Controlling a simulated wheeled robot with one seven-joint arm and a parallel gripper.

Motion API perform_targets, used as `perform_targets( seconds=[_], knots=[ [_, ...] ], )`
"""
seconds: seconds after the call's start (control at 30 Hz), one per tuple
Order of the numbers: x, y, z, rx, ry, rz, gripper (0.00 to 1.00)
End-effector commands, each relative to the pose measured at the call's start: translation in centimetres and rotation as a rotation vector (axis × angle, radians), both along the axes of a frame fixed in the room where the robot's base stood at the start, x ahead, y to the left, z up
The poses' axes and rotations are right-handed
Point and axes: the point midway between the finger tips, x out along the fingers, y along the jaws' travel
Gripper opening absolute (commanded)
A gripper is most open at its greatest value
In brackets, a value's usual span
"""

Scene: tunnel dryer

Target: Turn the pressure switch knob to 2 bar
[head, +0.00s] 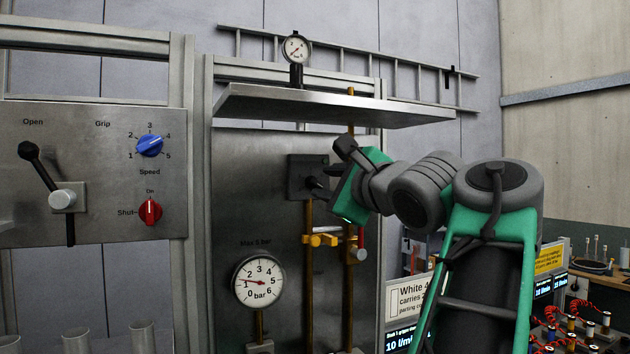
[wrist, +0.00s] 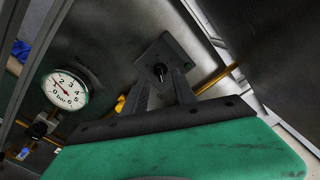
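The pressure switch is a dark square box (head: 301,176) on the grey metal panel, with a small black knob. In the wrist view the knob (wrist: 160,71) shows at the middle of the dark plate (wrist: 178,50). My gripper (head: 319,184) is at the box's right side in the head view, partly hiding it. In the wrist view my gripper (wrist: 161,80) is open, one finger on each side of the knob; I cannot tell whether the fingers touch it. A round gauge (head: 258,281), also in the wrist view (wrist: 66,91), has its needle near 1 bar. The knob's setting is not readable.
A metal shelf (head: 330,104) juts out above the switch, with a small gauge (head: 296,48) on top. Brass pipes (head: 309,265) and a yellow valve handle (head: 323,240) lie below. A control panel (head: 90,190) with levers and knobs stands left.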

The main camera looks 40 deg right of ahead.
Motion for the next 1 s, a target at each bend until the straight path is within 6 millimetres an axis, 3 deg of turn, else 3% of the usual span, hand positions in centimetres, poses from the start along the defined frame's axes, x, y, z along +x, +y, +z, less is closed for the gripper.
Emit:
perform_targets(
  seconds=[0.2,0.53,0.93,1.0],
  knots=[
    [3.6,-0.9,0.1,0.001,0.0,0.004,0.33],
    [4.2,-1.2,0.0,-0.001,0.001,-0.002,0.33],
    [4.2,-1.2,0.0,0.0,0.002,-0.001,0.0],
    [4.2,-1.2,0.0,0.0,0.002,-0.001,0.0]
  ],
)
